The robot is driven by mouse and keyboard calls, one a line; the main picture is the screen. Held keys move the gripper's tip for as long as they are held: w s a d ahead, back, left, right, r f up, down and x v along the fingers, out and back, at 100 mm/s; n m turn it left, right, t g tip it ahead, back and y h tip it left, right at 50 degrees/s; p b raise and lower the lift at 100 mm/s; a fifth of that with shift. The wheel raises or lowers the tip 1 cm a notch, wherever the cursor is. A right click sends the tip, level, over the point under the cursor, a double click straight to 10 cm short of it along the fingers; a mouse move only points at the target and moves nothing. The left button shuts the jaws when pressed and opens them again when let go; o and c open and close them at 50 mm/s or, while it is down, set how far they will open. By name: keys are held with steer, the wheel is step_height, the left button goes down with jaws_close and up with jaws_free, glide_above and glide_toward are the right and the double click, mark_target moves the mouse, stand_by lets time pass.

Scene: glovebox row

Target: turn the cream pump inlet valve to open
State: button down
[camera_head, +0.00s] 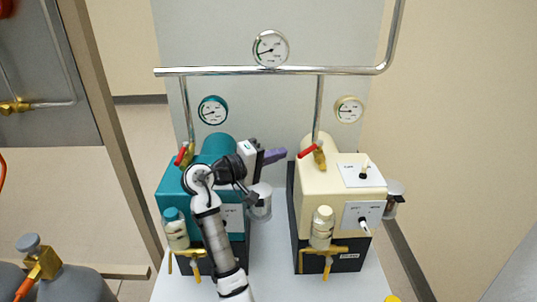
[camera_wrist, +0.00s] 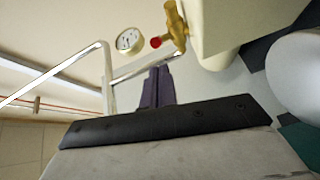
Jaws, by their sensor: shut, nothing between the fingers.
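The cream pump (camera_head: 330,190) stands on the right of the bench. Its inlet valve (camera_head: 319,157) is a brass body on the vertical pipe at the pump's back top, with a red lever (camera_head: 307,152) sticking out to the left, across the pipe. In the wrist view the brass valve (camera_wrist: 176,26) is at upper middle, and its red lever (camera_wrist: 156,42) shows nearly end-on. My gripper (camera_head: 284,154) has purple fingers pointing right, left of the lever and apart from it. In the wrist view its fingers (camera_wrist: 157,72) are together and empty, below the lever.
A teal pump (camera_head: 168,180) stands left, partly behind my arm, with its own red lever (camera_head: 180,155). A steel header pipe (camera_head: 230,71) with a gauge (camera_head: 270,48) runs above. A cream gauge (camera_head: 349,109) hangs right of the cream pump's pipe. Grey cylinders (camera_head: 70,283) stand at lower left.

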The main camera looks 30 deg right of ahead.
mark_target(313, 147)
steer(key=d, duration=0.5)
steer(key=shift+f+p, duration=0.1)
steer(key=shift+p, duration=0.3)
steer(key=shift+s, duration=0.1)
steer(key=shift+s+n+t, duration=0.25)
steer(key=shift+n+t, duration=0.15)
steer(key=shift+t, duration=0.2)
steer(key=shift+s+t+p, duration=0.15)
steer(key=shift+t+p, duration=0.15)
steer(key=shift+p, duration=0.05)
steer(key=s+n+t+p, duration=0.1)
steer(key=s+n+t, duration=0.1)
steer(key=t, duration=0.1)
steer(key=s+n+t+y+p, duration=0.1)
steer(key=shift+d+n+t+p, duration=0.3)
steer(key=shift+t, duration=0.1)
steer(key=shift+s+d+p, duration=0.35)
steer(key=shift+s+p, duration=0.2)
steer(key=shift+s, duration=0.1)
steer(key=shift+s+d+p, duration=0.5)
steer(key=shift+s, duration=0.25)
